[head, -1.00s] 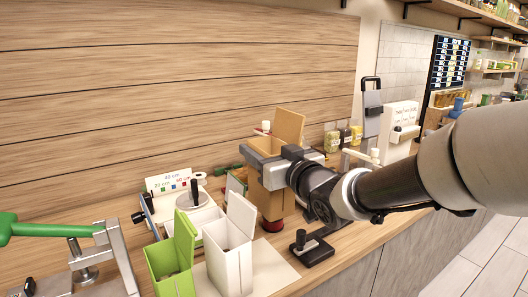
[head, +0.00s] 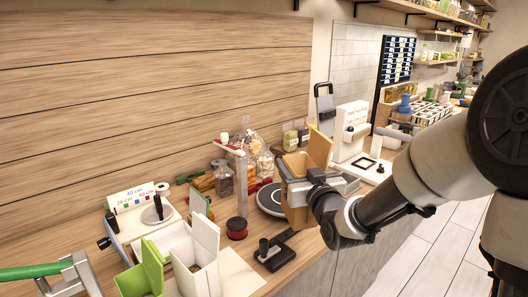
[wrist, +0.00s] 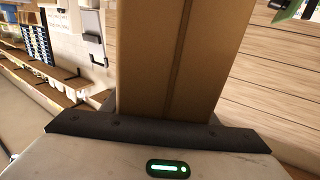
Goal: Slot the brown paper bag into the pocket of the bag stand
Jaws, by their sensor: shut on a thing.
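The brown paper bag (head: 296,165) is upright in my gripper (head: 300,188), its top open and a tall flap raised at its right side. In the wrist view, the bag (wrist: 150,60) fills the middle, rising from the gripper's dark edge (wrist: 160,132). My gripper is shut on the bag; the bag's lower end is partly hidden. A white upright stand (head: 350,120) with a black square frame on its base is farther right; I cannot tell whether it is the bag stand.
A green open box (head: 142,275) and a white one (head: 200,262) stand at the front left. A pale post (head: 241,180), a red-and-black round piece (head: 237,228) and a black lever tool (head: 272,252) are left of the bag. Jars and clear bags line the back.

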